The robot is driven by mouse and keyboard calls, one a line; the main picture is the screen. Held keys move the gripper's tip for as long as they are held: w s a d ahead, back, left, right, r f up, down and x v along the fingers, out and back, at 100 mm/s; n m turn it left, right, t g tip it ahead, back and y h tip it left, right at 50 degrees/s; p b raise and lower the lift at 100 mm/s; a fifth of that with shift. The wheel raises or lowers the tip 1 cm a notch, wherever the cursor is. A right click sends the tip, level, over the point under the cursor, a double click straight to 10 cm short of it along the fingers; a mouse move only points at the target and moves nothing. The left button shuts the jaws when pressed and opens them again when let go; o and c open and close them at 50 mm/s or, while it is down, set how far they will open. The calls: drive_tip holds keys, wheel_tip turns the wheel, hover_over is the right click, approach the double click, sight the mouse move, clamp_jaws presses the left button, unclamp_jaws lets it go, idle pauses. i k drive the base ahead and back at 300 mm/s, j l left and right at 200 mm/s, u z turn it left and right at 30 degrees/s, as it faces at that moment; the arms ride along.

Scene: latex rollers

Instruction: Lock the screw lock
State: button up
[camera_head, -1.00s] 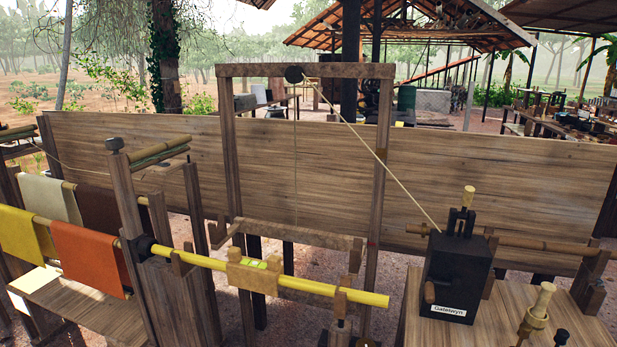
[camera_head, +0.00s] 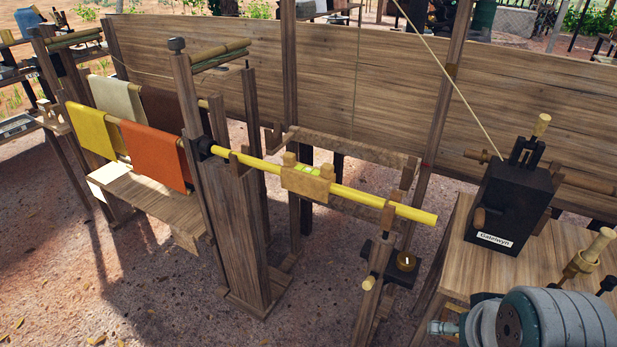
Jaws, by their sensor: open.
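A long yellow roller (camera_head: 385,203) lies across wooden supports, with a wooden block and a green level (camera_head: 307,170) on it. Under its right end stands a wooden stand with a pale round knob (camera_head: 369,284) on a black fitting. A brass fitting with a pale wooden handle (camera_head: 590,250) stands on the right table. No label shows which of these is the screw lock, and I cannot tell its state. My gripper is not in view; only grey links of my arm show at the bottom right.
A black box labelled "Gatewyn" (camera_head: 507,210) with a side crank stands on the wooden table (camera_head: 455,255). A taut cord runs up from it. A plank wall (camera_head: 400,85) is behind. Yellow, orange and pale cloths hang at left. The ground at front left is clear.

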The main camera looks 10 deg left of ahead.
sight(369, 283)
drive_tip(key=i+j, duration=0.15)
drive_tip(key=j, duration=0.2)
drive_tip(key=i+j, duration=0.2)
drive_tip(key=j, duration=0.15)
drive_tip(key=i+j, duration=0.15)
drive_tip(key=j, duration=0.15)
drive_tip(key=i+j+z, duration=0.1)
drive_tip(key=j, duration=0.25)
drive_tip(key=i+j, duration=0.2)
drive_tip(key=j, duration=0.15)
drive_tip(key=z, duration=1.1)
drive_tip(key=i, duration=0.05)
